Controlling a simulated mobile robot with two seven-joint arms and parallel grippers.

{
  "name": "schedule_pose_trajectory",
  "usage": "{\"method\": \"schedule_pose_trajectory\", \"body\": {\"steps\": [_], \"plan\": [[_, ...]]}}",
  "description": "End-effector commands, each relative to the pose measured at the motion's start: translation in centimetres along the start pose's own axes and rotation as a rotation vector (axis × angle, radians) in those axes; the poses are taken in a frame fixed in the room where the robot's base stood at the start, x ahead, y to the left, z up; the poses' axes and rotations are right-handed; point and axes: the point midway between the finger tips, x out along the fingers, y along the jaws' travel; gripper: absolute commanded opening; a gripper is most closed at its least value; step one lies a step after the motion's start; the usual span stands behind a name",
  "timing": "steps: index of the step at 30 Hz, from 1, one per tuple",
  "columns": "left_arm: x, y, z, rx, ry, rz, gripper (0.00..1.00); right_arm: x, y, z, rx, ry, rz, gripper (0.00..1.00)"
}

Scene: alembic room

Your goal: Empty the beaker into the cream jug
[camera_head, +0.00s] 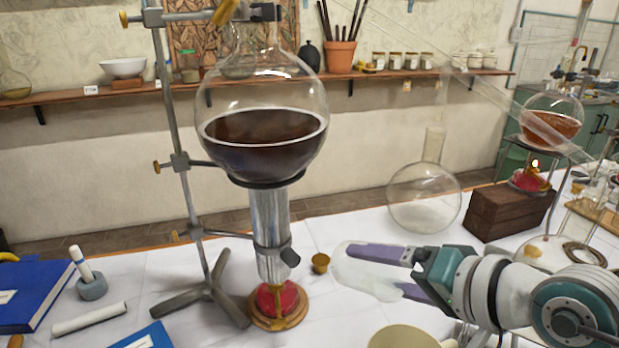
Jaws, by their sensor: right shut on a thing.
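My right gripper (376,270) reaches in from the right, above the white-covered table. Its purple fingers are shut on a clear, whitish glass vessel, which I take to be the beaker (364,277). The fingers partly cover it, and I cannot tell its exact tilt or how much it holds. A round cream-coloured thing (402,338), probably the cream jug, stands below and slightly right of the beaker. The bottom edge of the picture cuts it off, and its inside cannot be made out. My left gripper is not in view.
A large round flask (262,140) of dark liquid hangs on a metal stand (187,190) over a red burner (277,302). An empty flask (424,200) and a wooden block (508,210) stand behind the gripper. Blue books (35,290) lie at left. A small brass cup (320,263) is nearby.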

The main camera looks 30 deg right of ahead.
Motion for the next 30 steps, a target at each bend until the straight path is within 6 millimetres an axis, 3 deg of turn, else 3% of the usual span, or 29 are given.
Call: {"method": "schedule_pose_trajectory", "body": {"steps": [30], "plan": [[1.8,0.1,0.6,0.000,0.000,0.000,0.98,-0.3,-0.3,-0.1,-0.002,0.048,-0.086,0.19]]}}
